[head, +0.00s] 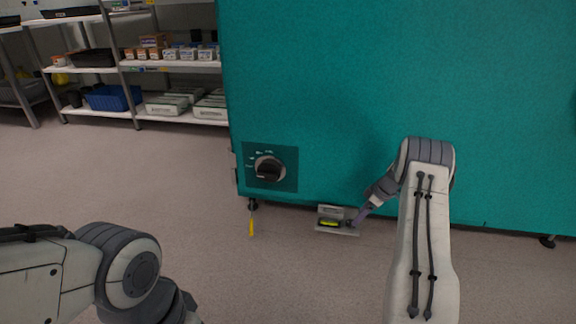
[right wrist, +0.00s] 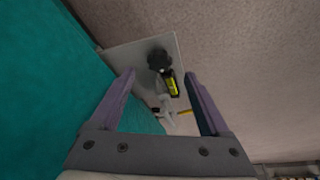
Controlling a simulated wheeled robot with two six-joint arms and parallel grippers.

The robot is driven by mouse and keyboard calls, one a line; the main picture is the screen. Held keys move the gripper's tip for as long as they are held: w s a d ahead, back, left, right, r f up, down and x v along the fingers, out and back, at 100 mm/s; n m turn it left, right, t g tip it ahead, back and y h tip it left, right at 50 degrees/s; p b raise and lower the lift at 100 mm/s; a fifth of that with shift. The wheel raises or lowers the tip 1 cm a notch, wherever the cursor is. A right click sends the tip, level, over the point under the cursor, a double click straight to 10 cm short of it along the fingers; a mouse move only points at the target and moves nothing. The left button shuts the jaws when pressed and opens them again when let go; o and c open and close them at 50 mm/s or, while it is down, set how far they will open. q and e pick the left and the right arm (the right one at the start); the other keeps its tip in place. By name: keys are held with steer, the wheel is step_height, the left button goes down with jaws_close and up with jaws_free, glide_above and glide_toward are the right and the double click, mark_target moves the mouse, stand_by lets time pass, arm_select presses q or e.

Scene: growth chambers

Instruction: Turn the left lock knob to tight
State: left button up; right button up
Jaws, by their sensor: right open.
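A black knob (head: 268,168) with pale marks around it sits on a dark panel at the lower left of the teal chamber (head: 400,90). Low at the chamber's bottom edge is a grey plate (head: 349,231) with a yellow-and-black labelled part (head: 330,223). In the right wrist view the plate (right wrist: 124,58) carries a round black knob-like piece (right wrist: 157,58) and the yellow label (right wrist: 172,86). My right gripper (head: 357,217) is open there, its fingers on either side of these parts, with no clear contact. Which knob is the left lock knob, and its setting, I cannot tell.
A yellow strip (head: 252,223) stands below the chamber's left corner, beside its black foot. Shelving (head: 175,65) with boxes and a blue bin (head: 114,97) stands at the back left. The floor (head: 270,275) in front is clear. My left arm shows at lower left.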

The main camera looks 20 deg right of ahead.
steer(key=a+p+v, duration=0.1)
steer(key=p+v, duration=0.2)
steer(key=v, duration=0.4)
steer(key=a+r+p, duration=0.2)
steer(key=a+r, duration=0.4)
steer(key=a, duration=0.3)
steer(key=a+r+g+p, duration=0.1)
steer(key=a+r+p, duration=0.1)
steer(key=a+r, duration=0.5)
steer(key=a+r+g+p, duration=0.1)
steer(key=a+r+p, duration=0.2)
steer(key=a, duration=0.9)
steer(key=shift+s+a+r, duration=0.25)
steer(key=shift+s+r, duration=0.2)
steer(key=shift+r, duration=1.45)
